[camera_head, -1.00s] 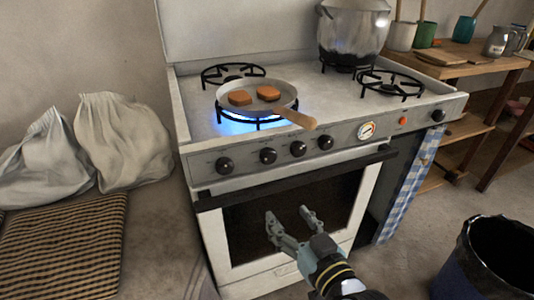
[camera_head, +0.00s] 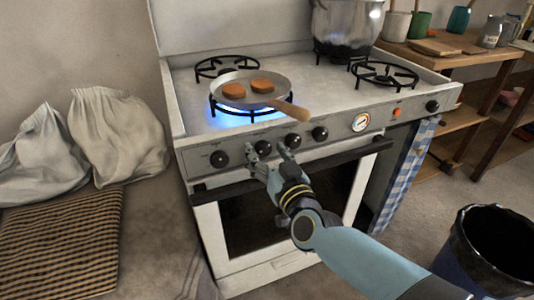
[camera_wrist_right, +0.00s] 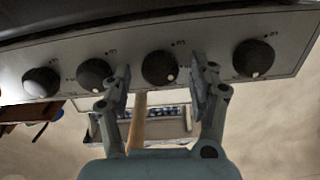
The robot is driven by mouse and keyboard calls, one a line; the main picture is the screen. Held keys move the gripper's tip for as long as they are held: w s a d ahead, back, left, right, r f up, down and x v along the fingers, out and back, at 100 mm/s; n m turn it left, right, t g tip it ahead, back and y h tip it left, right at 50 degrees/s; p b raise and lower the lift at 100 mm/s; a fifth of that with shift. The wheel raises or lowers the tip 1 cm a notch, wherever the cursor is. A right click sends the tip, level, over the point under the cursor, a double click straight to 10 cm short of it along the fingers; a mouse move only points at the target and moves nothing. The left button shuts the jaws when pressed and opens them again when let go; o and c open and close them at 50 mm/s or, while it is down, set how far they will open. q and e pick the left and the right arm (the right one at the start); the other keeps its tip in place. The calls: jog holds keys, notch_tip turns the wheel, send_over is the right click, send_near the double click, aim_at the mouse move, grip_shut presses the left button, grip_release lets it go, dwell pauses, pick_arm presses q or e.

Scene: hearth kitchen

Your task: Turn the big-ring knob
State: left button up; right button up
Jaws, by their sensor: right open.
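The stove front panel (camera_head: 340,138) has a row of black knobs. They include a left-end knob (camera_head: 219,159), a second knob (camera_head: 263,148), a third knob (camera_head: 293,140) and a fourth knob (camera_head: 320,133). Nothing readable shows which is the big-ring knob. My right gripper (camera_head: 268,153) is open and empty at the panel, with its fingertips around the second knob's position. In the right wrist view, one knob (camera_wrist_right: 160,67) shows between the spread fingers (camera_wrist_right: 160,84), apart from both. Contact cannot be told in the head view. My left gripper is out of view.
A pan (camera_head: 255,88) with two brown patties sits on the lit front-left burner, its wooden handle (camera_head: 288,110) jutting over the front edge. A large pot (camera_head: 345,28) stands at the back right. The oven handle (camera_head: 340,157) runs just below the knobs.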

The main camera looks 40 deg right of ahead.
jog(key=c, duration=1.1)
jog(key=shift+c, duration=0.2)
jog(key=m, duration=0.6)
jog(key=shift+m, duration=0.4)
jog(key=m+b, duration=0.1)
jog(key=m, duration=0.2)
jog(key=shift+d+f, duration=0.1)
jog(key=shift+m+b, duration=0.4)
jog(key=shift+m, duration=1.5)
